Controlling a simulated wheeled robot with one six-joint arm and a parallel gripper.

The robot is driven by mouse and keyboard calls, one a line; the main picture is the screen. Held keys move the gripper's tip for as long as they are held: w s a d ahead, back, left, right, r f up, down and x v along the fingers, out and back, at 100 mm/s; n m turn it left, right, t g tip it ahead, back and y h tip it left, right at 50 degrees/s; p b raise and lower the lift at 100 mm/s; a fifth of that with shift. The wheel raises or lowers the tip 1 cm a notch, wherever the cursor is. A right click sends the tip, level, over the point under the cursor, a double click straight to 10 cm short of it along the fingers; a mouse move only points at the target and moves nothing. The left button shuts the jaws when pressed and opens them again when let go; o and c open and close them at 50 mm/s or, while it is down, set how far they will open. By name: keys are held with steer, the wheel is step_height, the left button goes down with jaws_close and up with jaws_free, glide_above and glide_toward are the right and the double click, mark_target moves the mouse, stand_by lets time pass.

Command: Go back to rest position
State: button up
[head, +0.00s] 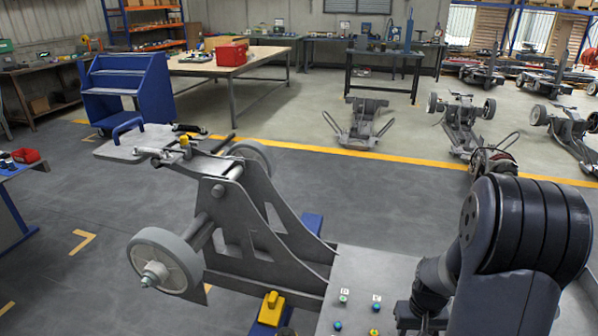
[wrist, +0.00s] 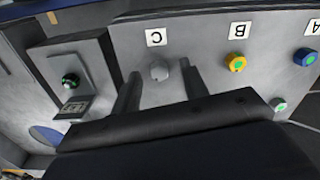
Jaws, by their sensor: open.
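My gripper (wrist: 160,69) is open in the wrist view, with its two dark fingers spread apart. A round grey knob (wrist: 159,70), below a label marked C (wrist: 156,37), shows between the fingertips; I cannot tell whether they touch it. Nothing is visibly held. The knob sits on a grey plate (wrist: 205,60). In the head view my dark arm fills the lower right, low over the grey plate (head: 375,265). The fingers cannot be made out clearly there.
On the plate, a yellow-green knob (wrist: 235,62) sits by label B (wrist: 239,30) and a blue-green knob (wrist: 304,57) further right. A wheeled chassis (head: 245,215) stands left of my arm; open floor (head: 360,200) lies beyond.

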steer(key=shift+n, duration=0.4)
steer(key=shift+r+p, duration=0.65)
steer(key=shift+r, duration=0.1)
